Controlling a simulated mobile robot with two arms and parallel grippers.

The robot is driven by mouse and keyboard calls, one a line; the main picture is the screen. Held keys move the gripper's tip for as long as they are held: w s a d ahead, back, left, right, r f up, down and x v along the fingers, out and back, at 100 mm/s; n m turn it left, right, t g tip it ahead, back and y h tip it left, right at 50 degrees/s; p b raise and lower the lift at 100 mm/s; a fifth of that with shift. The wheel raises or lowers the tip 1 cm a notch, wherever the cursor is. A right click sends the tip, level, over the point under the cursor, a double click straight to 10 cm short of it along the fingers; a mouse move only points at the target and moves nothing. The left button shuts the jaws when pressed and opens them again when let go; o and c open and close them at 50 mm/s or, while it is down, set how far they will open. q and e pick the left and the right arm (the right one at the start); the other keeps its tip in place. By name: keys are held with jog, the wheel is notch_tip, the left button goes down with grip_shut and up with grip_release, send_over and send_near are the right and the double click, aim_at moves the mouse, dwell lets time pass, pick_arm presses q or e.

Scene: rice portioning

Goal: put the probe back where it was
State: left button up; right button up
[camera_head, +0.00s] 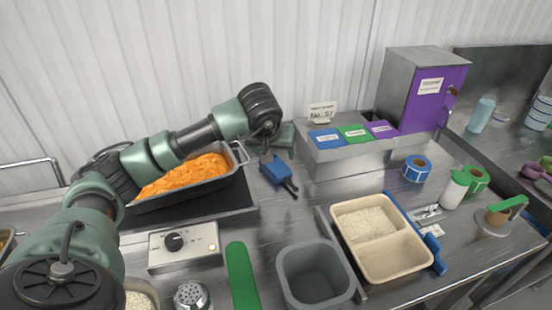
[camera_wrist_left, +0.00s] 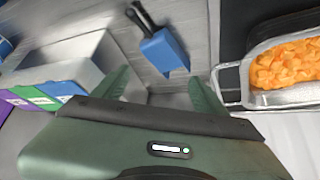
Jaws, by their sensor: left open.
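A blue block with a dark handle-like part, perhaps the probe or its holder (camera_head: 275,172), lies on the steel counter right of the orange food pan. It also shows in the left wrist view (camera_wrist_left: 164,50), with its dark part pointing away from my gripper. My left gripper (camera_head: 268,153) hangs just behind the block in the head view. In the left wrist view its two fingers (camera_wrist_left: 158,76) are spread, with the near end of the block close to the gap between them. They hold nothing that I can see. My right gripper is out of view.
The pan of orange food (camera_head: 245,158) sits left of the block. A grey stand with coloured labels (camera_head: 350,155) and a purple dispenser (camera_head: 432,95) are to the right. A rice tray (camera_head: 338,235), grey tub (camera_head: 315,262) and dial box (camera_head: 165,252) stand in front.

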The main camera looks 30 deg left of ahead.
pick_arm(q)
jog(key=v, duration=0.7)
jog(key=shift+r+b, duration=0.15)
jog(key=shift+b, duration=0.25)
jog(key=shift+s, duration=0.1)
